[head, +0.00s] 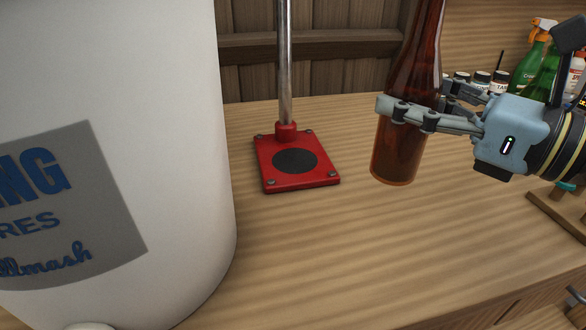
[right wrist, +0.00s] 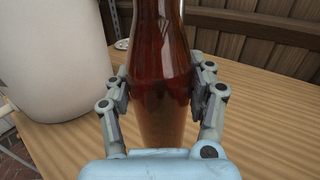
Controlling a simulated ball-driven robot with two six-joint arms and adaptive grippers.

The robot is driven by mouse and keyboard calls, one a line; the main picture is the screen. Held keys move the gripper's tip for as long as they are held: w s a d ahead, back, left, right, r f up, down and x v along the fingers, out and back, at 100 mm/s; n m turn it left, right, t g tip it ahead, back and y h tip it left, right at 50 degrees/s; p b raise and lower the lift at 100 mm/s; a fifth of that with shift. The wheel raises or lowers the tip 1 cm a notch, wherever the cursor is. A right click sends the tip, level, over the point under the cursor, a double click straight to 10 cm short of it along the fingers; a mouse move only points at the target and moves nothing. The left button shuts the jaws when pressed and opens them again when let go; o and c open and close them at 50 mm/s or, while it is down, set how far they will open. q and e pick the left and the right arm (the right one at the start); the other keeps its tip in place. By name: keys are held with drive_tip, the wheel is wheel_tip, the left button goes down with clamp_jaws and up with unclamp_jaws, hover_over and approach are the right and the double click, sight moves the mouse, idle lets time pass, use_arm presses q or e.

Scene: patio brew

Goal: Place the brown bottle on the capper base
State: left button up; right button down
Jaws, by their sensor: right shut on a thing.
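The brown bottle (head: 400,150) is upright in the head view, to the right of the capper base. My right gripper (head: 415,108) is shut on its body from the right side. In the right wrist view the bottle (right wrist: 160,75) stands between the two fingers of the right gripper (right wrist: 160,88). Whether the bottle's bottom touches the table or hangs just above it, I cannot tell. The capper base (head: 318,178) is a red plate with a black round pad (head: 295,161) and a metal post (head: 285,70) at its back. The pad is bare. My left gripper is not in view.
A large white bucket (head: 190,180) with a grey label fills the left of the head view. Green spray bottles (head: 528,66) and small labelled jars (head: 480,80) stand at the back right. The wooden table (head: 330,240) is clear between the base and the brown bottle.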

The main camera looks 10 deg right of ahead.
drive_tip(key=shift+s+d+f+b, duration=0.15)
drive_tip(key=shift+d+f+b, duration=0.15)
drive_tip(key=shift+f, duration=0.1)
drive_tip(key=shift+s+d+f+b, duration=0.15)
drive_tip(key=shift+f+b, duration=0.1)
drive_tip(key=shift+f, duration=0.15)
drive_tip(key=shift+r, duration=0.1)
drive_tip(key=shift+w+a+r+p, duration=0.15)
drive_tip(key=shift+w+a+p, duration=0.15)
drive_tip(key=shift+w+p, duration=0.15)
drive_tip(key=w+a+f, duration=0.4)
drive_tip(key=w+a, duration=0.6)
drive_tip(key=w, duration=0.3)
drive_tip(key=shift+w+a+p, duration=0.15)
drive_tip(key=shift+w+p, duration=0.05)
drive_tip(key=shift+p, duration=0.1)
drive_tip(key=shift+c, duration=2.2)
unclamp_jaws()
drive_tip(key=shift+f, duration=0.15)
